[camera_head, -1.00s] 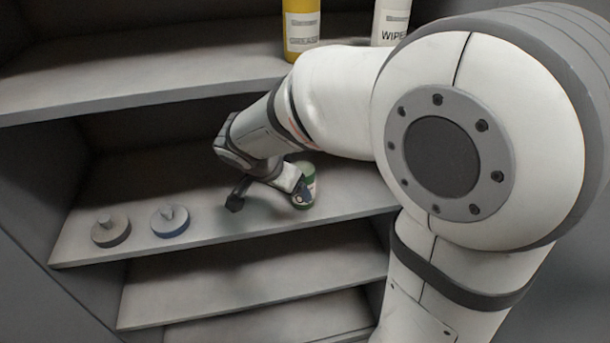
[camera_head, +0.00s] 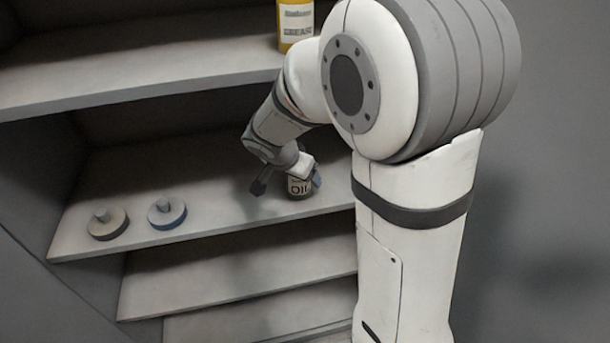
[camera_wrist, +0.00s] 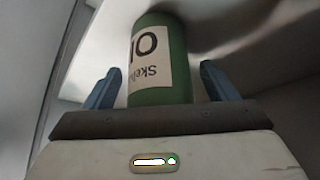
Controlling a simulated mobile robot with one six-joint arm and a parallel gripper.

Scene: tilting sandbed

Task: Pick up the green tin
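Part of the tin's top is hidden behind the gripper.
A brown round knobbed piece (camera_head: 108,224) and a blue one (camera_head: 166,212) sit on the same shelf, further left. Lower shelves (camera_head: 240,277) look empty.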

